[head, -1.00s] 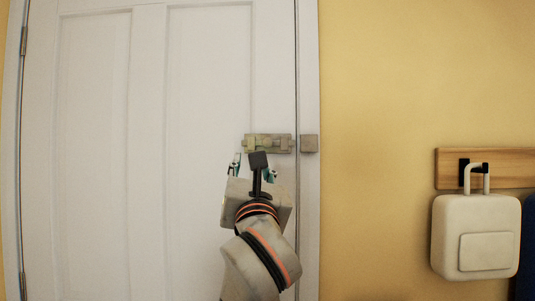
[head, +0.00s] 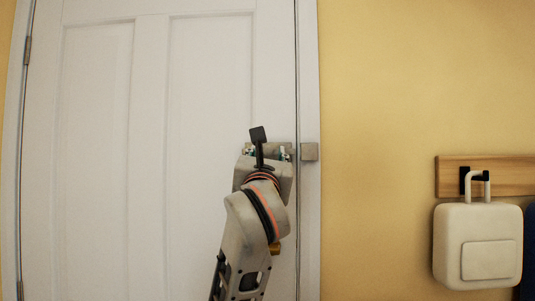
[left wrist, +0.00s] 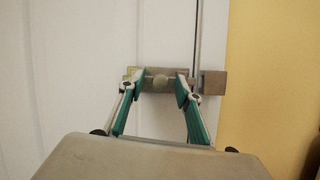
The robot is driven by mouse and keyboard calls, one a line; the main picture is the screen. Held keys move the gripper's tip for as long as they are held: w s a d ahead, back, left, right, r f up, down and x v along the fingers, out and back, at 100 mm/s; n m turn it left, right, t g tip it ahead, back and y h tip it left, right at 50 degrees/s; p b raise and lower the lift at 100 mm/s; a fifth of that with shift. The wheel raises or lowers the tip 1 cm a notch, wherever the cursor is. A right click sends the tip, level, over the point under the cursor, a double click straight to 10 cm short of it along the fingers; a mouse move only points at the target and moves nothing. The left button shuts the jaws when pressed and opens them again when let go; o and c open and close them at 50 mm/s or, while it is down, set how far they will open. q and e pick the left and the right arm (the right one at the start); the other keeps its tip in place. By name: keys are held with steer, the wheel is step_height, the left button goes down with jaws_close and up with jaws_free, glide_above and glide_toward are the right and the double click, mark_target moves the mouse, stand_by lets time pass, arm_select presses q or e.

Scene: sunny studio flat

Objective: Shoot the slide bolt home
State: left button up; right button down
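The slide bolt (head: 283,147) is a dull greenish-grey plate on the white door near its right edge. In the left wrist view, the bolt (left wrist: 151,72) shows its round knob (left wrist: 160,83). The square keeper block (head: 309,151) sits on the door frame to the right; it also shows in the left wrist view (left wrist: 213,82). My left gripper (head: 267,153) is in front of the bolt and hides much of it in the head view. In the left wrist view, its teal-sided fingers (left wrist: 156,88) are open, one on each side of the knob, with gaps. My right gripper is not in view.
The panelled door (head: 100,150) is closed against its frame. A narrow gap separates the door edge from the frame. On the yellow wall to the right, a cream bag (head: 478,245) hangs from a hook on a wooden rail (head: 510,172).

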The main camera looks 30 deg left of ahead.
arm_select(q)
jaws_close()
steer(key=shift+w+d+p, duration=0.2)
steer(key=shift+w+d, duration=0.4)
steer(key=shift+d, duration=0.35)
steer(key=shift+w+d+p, duration=0.2)
steer(key=shift+w+d, duration=0.35)
steer(key=shift+d, duration=0.4)
steer(key=shift+a, duration=0.1)
jaws_free()
steer(key=shift+d, duration=0.2)
steer(key=shift+a, duration=0.1)
steer(key=v, duration=1.2)
